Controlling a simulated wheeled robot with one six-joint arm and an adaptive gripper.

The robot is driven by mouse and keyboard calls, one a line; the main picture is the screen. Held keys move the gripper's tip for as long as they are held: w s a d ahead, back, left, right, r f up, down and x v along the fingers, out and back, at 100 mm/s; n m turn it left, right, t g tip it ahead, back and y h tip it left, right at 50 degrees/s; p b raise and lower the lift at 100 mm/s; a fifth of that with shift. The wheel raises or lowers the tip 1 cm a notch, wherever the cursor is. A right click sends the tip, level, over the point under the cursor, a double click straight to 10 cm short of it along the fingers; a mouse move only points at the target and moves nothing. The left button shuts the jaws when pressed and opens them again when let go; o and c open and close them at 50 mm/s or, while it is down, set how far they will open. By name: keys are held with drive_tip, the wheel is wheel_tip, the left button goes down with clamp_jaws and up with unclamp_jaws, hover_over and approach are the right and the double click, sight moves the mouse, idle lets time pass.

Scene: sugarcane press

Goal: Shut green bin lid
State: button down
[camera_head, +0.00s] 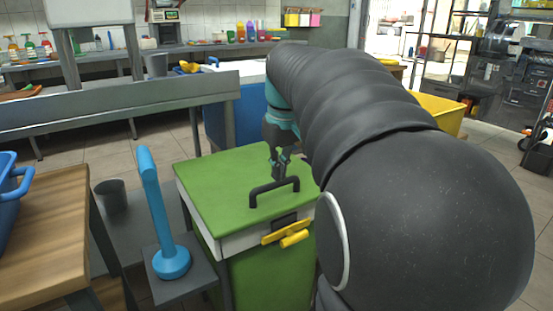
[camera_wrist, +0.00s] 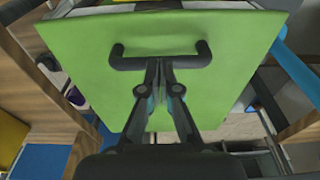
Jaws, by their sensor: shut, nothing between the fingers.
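The green bin (camera_head: 265,273) stands in front of me with its green lid (camera_head: 217,178) lying flat over the top in the head view. A black handle (camera_head: 274,190) is fixed on the lid near its front edge. A yellow latch (camera_head: 287,234) sits on the white band below the lid's front edge. My gripper (camera_head: 281,167) is shut and empty, just behind the handle and over the lid. In the wrist view the lid (camera_wrist: 195,27) fills the middle, and my gripper (camera_wrist: 158,63) points at the handle (camera_wrist: 205,55). I cannot tell whether the fingertips touch it.
A blue upright post (camera_head: 157,210) with a round base stands left of the bin. A wooden table (camera_head: 45,235) with a blue crate (camera_head: 10,190) is at the far left. A blue bin (camera_head: 240,115) and a yellow bin (camera_head: 440,112) stand behind.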

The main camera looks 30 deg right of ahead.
wheel_tip(320, 180, up, 12)
drive_tip(key=s+p, duration=0.2)
drive_tip(key=shift+p, duration=0.4)
drive_tip(key=shift+d, duration=0.1)
